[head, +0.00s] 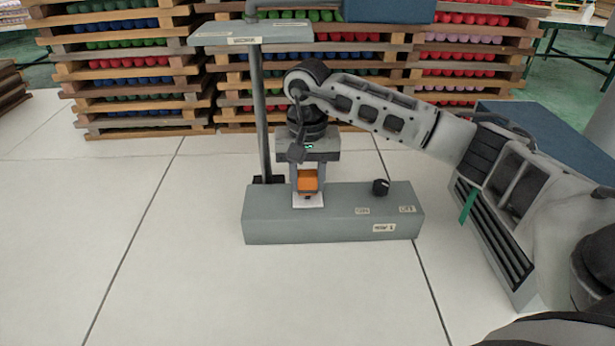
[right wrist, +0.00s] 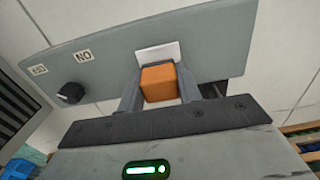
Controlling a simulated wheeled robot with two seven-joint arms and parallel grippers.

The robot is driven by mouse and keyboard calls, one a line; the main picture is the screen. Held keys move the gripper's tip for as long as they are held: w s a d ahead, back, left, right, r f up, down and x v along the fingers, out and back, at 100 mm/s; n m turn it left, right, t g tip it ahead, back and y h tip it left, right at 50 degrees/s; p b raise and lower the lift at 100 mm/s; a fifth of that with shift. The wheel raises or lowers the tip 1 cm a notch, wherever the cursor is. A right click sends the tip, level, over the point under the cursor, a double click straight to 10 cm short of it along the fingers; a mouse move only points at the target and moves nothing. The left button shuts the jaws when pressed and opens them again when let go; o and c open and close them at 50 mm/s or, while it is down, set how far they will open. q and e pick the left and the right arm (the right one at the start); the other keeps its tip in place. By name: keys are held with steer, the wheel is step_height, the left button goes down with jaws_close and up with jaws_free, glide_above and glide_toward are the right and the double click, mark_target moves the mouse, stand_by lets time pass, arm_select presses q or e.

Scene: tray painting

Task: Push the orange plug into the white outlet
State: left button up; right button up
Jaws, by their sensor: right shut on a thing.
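The orange plug (head: 307,181) is held between the fingers of my right gripper (head: 308,186), just at the white outlet (head: 309,202) on top of the grey box. In the right wrist view the orange plug (right wrist: 159,83) sits between the two fingers (right wrist: 170,90), and the white outlet (right wrist: 157,54) shows behind it, partly covered. I cannot tell whether the plug touches the outlet or how deep it sits. My left gripper is not in view.
The grey box (head: 280,226) carries a black knob (head: 380,187) and small labels. A grey post (head: 262,120) with a flat top panel (head: 248,34) stands at its left rear. Wooden racks (head: 120,70) of coloured items stand behind. The pale tiled floor is clear at left.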

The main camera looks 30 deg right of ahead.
steer(key=shift+f+b, duration=0.65)
steer(key=shift+f, duration=0.1)
stand_by(0.8)
steer(key=o, duration=1.5)
steer(key=shift+r+p, duration=2)
steer(key=shift+r, duration=1)
